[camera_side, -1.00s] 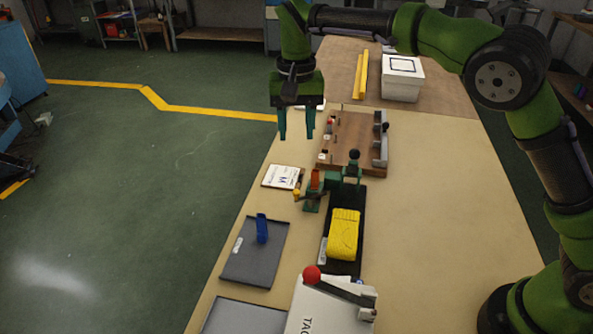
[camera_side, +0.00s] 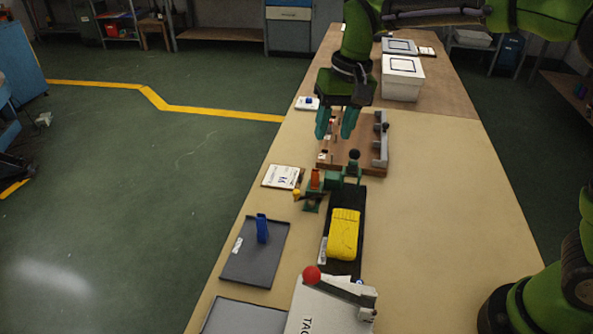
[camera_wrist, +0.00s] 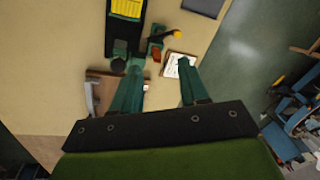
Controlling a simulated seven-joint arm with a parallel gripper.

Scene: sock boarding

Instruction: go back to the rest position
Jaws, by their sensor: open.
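My gripper (camera_side: 336,124) is open and empty. In the side view it hangs with its fingers pointing down, above the far left part of the wooden fixture board (camera_side: 352,160). In the wrist view its two green fingers (camera_wrist: 158,92) are spread wide apart with nothing between them. The fingers hide part of the wooden board in both views.
A yellow folded piece (camera_side: 343,234) lies on a black base beside a green clamp (camera_side: 334,180). A dark tray (camera_side: 256,262) holds a blue upright piece. A red-knobbed lever (camera_side: 312,275) is in front. A white box (camera_side: 402,86) stands behind. The table's right side is clear.

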